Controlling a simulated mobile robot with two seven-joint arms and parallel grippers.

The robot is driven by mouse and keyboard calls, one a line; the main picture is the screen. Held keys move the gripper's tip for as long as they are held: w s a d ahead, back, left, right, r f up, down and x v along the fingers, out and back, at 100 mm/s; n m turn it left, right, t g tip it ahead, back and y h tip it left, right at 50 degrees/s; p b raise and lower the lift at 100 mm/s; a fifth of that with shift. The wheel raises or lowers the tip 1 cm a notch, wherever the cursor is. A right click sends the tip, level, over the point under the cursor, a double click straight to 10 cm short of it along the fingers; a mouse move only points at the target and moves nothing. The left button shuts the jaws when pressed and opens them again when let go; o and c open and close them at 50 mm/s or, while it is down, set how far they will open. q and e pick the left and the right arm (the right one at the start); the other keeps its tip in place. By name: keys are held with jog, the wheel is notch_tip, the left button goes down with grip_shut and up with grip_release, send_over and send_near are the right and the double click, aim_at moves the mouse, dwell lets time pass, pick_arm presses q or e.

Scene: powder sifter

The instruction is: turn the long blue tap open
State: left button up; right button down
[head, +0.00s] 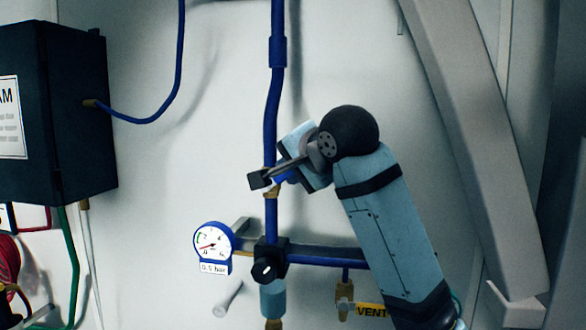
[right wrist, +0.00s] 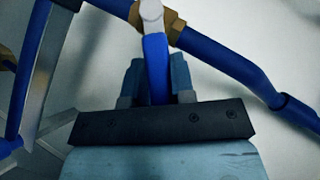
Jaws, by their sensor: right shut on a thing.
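The long blue tap shows in the right wrist view, where its blue handle (right wrist: 157,66) runs from a pale round pivot (right wrist: 151,12) down between my fingers. The tap sits at a brass fitting (right wrist: 172,24) on the blue pipe. My right gripper (right wrist: 154,82) is shut on the handle, with a finger on each side. In the head view my right gripper (head: 272,178) is in front of the vertical blue pipe (head: 272,110) and hides the handle; the brass fitting (head: 271,191) shows just below it. My left gripper is in neither view.
Below are a round pressure gauge (head: 212,243), a black regulator knob (head: 266,270) and a horizontal blue pipe (head: 325,257). A yellow VENT label (head: 371,311) is beside my forearm. A dark box (head: 70,110) hangs at the left. A grey slanted duct (head: 475,130) is at the right.

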jog(key=c, duration=1)
grip_release()
jog(key=shift+o, duration=0.2)
jog(key=b+v, duration=0.3)
jog(key=v, duration=1)
jog(key=shift+s+d+b, duration=0.15)
jog(key=shift+s+b, duration=0.15)
jog(key=shift+s, duration=0.05)
jog(key=shift+r, duration=0.15)
